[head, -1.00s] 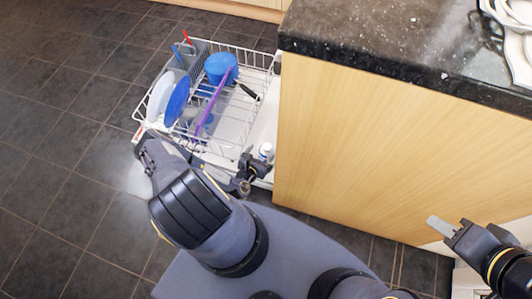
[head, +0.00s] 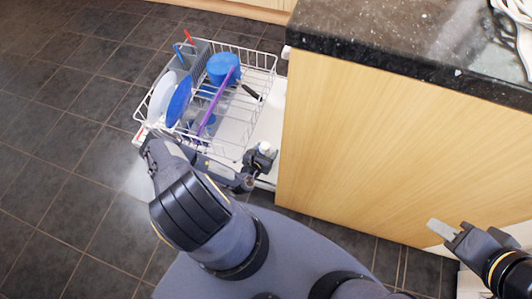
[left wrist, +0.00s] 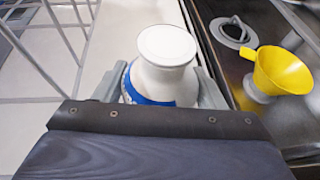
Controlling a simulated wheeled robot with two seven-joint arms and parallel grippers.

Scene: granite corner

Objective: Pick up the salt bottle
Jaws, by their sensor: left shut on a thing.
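The salt bottle (head: 265,147) is white, and only its top shows above my left gripper (head: 259,158) in the head view, beside the dishwasher rack. In the left wrist view the bottle (left wrist: 163,62) stands between the two fingers, with a round white cap and a blue band lower down. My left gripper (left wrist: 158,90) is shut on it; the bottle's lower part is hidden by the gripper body. My right gripper (head: 452,231) is at the lower right, in front of the wooden cabinet, apart from the bottle. Its jaw opening is not clear.
The pulled-out rack (head: 240,116) holds a blue bowl (head: 222,68), a blue plate (head: 180,101) and a purple utensil. A wooden cabinet (head: 370,150) with a granite top stands close on the right. A yellow funnel (left wrist: 283,70) lies beside the bottle in the wrist view.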

